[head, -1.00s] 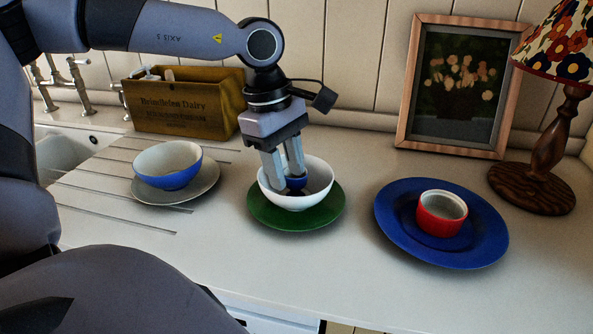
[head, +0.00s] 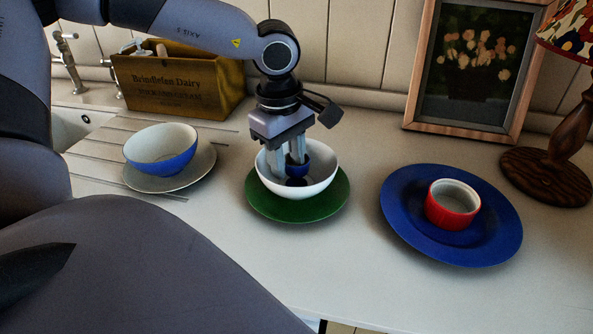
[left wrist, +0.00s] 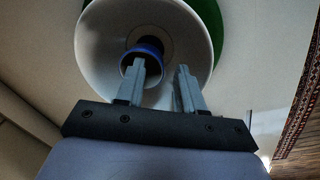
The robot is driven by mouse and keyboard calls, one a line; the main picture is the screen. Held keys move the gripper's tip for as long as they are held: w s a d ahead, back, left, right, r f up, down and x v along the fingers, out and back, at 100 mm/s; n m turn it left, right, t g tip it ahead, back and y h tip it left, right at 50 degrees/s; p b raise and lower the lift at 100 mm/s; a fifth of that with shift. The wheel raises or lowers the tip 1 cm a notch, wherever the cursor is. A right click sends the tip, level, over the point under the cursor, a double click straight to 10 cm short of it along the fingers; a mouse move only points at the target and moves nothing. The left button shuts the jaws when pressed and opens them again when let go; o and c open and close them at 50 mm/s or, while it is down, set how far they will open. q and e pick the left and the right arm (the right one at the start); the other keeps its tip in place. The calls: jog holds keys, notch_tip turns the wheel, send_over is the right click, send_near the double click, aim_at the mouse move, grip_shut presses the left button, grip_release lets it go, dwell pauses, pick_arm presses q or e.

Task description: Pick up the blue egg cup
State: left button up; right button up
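The blue egg cup (head: 298,170) is inside a white bowl (head: 322,178) on a green plate (head: 333,207). It shows in the left wrist view (left wrist: 128,66) too, its opening partly covered by one finger. My left gripper (head: 287,168) points down into the bowl. One finger reaches over or into the cup's opening and the other is outside its wall. A gap shows between the fingers in the left wrist view (left wrist: 161,66), so the gripper looks open. Contact with the cup and whether the cup touches the bowl's bottom are unclear. My right gripper is not in view.
A blue-and-white bowl (head: 172,165) on a grey saucer (head: 203,170) is left. A red ramekin (head: 452,207) on a blue plate (head: 405,225) is right. A wooden box (head: 180,85), picture frame (head: 412,105) and lamp (head: 560,140) stand behind. The front counter is clear.

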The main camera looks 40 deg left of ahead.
pick_arm(q)
jog(key=shift+f, duration=0.4)
grip_shut()
jog(key=shift+r, duration=0.1)
notch_tip(320, 180, up, 20)
jog(key=shift+p, duration=0.3)
